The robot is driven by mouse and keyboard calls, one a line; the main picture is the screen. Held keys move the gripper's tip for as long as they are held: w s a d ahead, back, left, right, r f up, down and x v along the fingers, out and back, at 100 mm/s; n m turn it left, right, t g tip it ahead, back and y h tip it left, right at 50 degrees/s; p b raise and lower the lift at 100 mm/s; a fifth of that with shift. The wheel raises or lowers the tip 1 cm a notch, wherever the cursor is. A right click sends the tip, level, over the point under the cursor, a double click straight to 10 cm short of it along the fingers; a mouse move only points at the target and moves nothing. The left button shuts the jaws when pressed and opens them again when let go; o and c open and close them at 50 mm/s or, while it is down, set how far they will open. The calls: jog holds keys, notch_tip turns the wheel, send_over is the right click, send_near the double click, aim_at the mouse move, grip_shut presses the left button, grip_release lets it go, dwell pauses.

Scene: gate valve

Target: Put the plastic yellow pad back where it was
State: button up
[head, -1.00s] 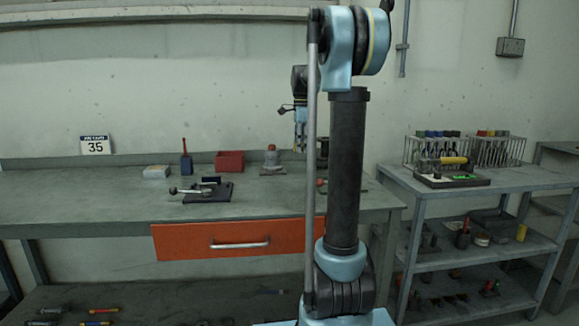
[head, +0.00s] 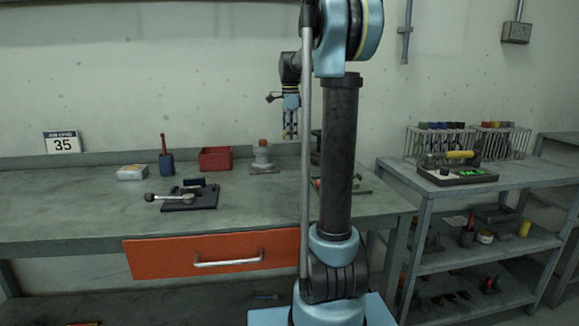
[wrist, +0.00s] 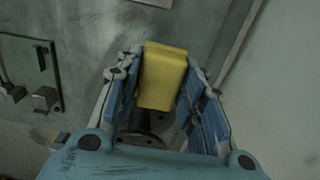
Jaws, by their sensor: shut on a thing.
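The yellow pad (wrist: 163,77) is a small rounded block in the wrist view. My gripper (wrist: 162,85) is shut on it, with a blue-lined finger along each side. In the head view my gripper (head: 290,118) points down above the back right part of the bench, partly behind my own arm. The pad cannot be made out in the head view. Under the pad, the wrist view shows a dark round metal part (wrist: 140,139), partly covered by my gripper.
An orange drawer (head: 170,261) is closed. A shelf cart (head: 397,172) stands right.

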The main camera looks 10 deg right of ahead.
aim_at(290, 163)
jog(key=shift+f, duration=5)
jog(key=o, duration=1.1)
jog(key=shift+f, duration=0.1)
notch_tip(290, 163, up, 12)
jog(key=shift+r, duration=0.15)
jog(key=shift+s, duration=0.1)
